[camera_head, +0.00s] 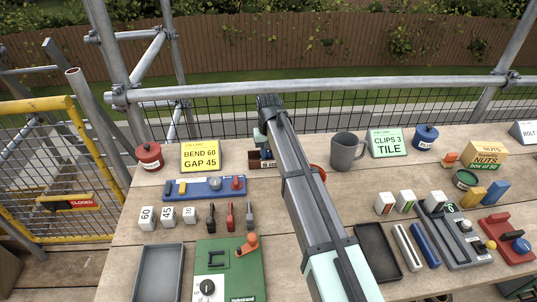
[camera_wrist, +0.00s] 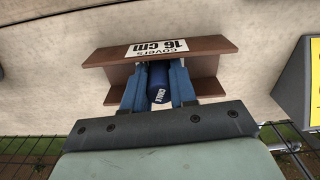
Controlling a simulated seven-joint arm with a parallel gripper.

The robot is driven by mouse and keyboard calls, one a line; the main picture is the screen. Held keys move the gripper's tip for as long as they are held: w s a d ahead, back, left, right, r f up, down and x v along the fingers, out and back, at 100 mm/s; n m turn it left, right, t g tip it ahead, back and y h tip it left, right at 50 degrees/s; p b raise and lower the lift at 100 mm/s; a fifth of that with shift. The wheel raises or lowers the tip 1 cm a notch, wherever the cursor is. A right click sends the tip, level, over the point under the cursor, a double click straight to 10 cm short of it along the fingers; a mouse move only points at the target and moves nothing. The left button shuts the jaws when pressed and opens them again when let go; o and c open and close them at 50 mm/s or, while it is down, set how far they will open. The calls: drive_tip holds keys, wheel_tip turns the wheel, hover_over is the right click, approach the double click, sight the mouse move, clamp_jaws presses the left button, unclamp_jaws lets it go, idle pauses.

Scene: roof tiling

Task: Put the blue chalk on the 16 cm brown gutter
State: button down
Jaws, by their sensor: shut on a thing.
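The blue chalk (camera_wrist: 157,84), a small dark blue cylinder with white lettering, is between the two blue fingers of my gripper (camera_wrist: 158,86) in the wrist view. My gripper is shut on it. The brown gutter (camera_wrist: 205,62) has a white "covers 16 cm" label and lies just beyond and around the fingertips. The chalk overlaps the gutter's open channel in the picture; I cannot tell whether it touches the gutter. In the head view the brown gutter (camera_head: 257,164) shows only partly at the back of the bench, beside my arm. The chalk is not clear there.
A yellow sign (camera_head: 200,156) and a red tin (camera_head: 149,156) stand left of the gutter. A grey mug (camera_head: 346,151) stands to its right. A blue tool rail (camera_head: 204,188) lies in front on the left. A scaffold rail and mesh run behind the bench.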

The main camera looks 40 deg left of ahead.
drive_tip(key=shift+f, duration=0.1)
drive_tip(key=c, duration=0.9)
unclamp_jaws()
wheel_tip(320, 180, up, 12)
